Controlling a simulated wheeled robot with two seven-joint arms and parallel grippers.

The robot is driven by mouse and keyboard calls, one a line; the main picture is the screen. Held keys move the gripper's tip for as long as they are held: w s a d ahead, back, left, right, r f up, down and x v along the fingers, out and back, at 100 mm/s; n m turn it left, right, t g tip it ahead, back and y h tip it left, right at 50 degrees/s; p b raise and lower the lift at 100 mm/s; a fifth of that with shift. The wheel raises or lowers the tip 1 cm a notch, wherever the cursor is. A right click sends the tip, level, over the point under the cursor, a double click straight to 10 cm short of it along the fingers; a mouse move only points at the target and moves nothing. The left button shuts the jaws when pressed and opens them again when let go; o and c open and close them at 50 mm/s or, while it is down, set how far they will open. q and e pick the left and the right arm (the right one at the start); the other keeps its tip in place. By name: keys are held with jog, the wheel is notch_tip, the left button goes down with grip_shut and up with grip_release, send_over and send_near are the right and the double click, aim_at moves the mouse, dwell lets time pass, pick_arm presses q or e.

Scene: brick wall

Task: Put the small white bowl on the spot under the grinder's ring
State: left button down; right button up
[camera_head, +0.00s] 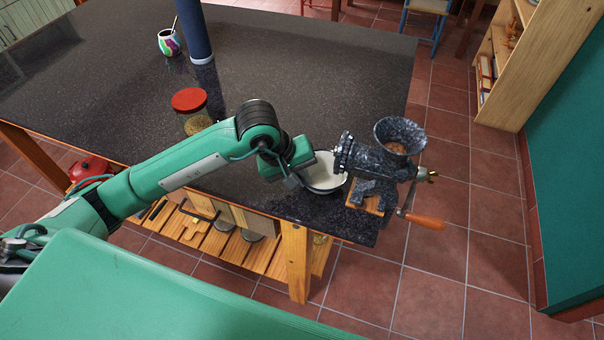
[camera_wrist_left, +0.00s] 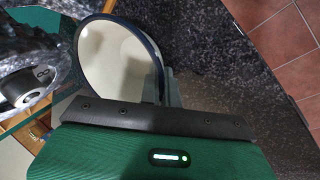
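The small white bowl (camera_head: 322,177) has a dark outer rim and is at the table's front right corner, just left of the grinder's ring end. The grinder (camera_head: 366,160) is dark speckled metal with a hopper on top and a wooden-handled crank. My left gripper (camera_head: 299,181) is at the bowl's left side. In the left wrist view its fingers (camera_wrist_left: 164,88) are close together with the rim of the bowl (camera_wrist_left: 112,58) between them. The spot under the ring is hidden by the bowl and grinder. I cannot tell whether the bowl touches the tabletop. My right gripper is not in view.
The dark stone table (camera_head: 300,65) is mostly clear at the back. A jar with a red lid (camera_head: 190,108) stands behind my left arm. A blue column (camera_head: 193,30) and a colourful cup (camera_head: 169,42) stand farther back. The table's edge is close to the grinder.

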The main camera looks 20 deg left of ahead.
pick_arm(q)
jog(key=shift+d+f+b, duration=0.1)
jog(key=shift+f+b, duration=0.1)
jog(key=shift+b, duration=0.1)
jog(key=c, duration=1.8)
grip_release()
jog(key=shift+r, duration=0.1)
jog(key=shift+o, duration=0.8)
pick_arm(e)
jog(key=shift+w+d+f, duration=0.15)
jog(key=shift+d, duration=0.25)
